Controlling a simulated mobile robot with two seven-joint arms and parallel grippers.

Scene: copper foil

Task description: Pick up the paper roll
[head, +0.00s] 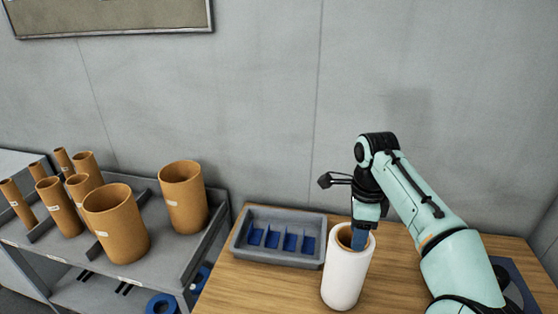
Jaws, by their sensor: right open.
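The white paper roll (345,277) stands upright on the wooden table, with a brown inner tube showing at its top. My right gripper (359,236) points down at the top of the roll. Its blue fingertip area is at the roll's opening, and part of it looks to be inside or just in front of the rim. The jaws are open. I cannot tell whether a finger touches the roll's wall. My left gripper is not in view.
A grey tray (285,217) with blue compartments lies left of the roll on the wooden table (250,291). A grey shelf (165,256) with several brown tubes stands further left. A grey wall (265,100) rises behind the table.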

